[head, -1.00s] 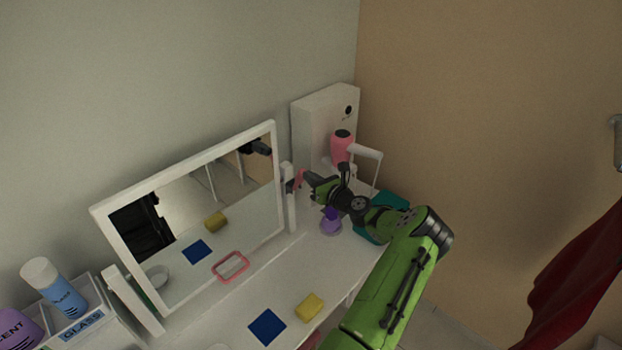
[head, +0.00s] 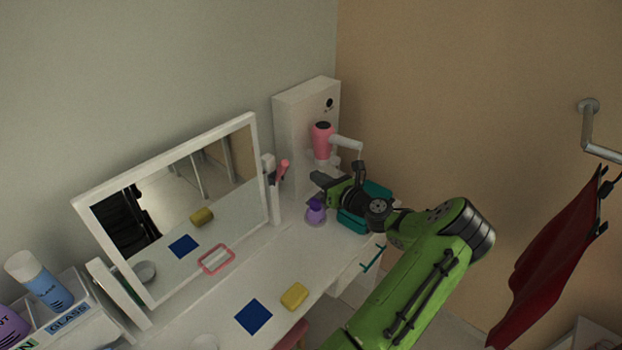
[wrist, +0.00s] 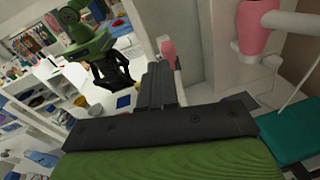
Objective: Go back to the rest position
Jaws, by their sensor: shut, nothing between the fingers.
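My gripper (head: 325,182) is at the far end of the vanity table (head: 225,300), above its surface, beside the pink hair dryer and the purple bottle. In the wrist view my gripper's fingers (wrist: 158,85) are together, with nothing held between them. My green arm reaches in from the lower right of the head view.
A pink hair dryer (head: 322,142) hangs by a white cabinet (head: 304,115). A purple bottle (head: 315,211), teal box (head: 353,220), mirror (head: 262,190), yellow sponge (head: 294,296) and blue cloth (head: 253,316) are nearby. A red garment (head: 555,260) hangs at right.

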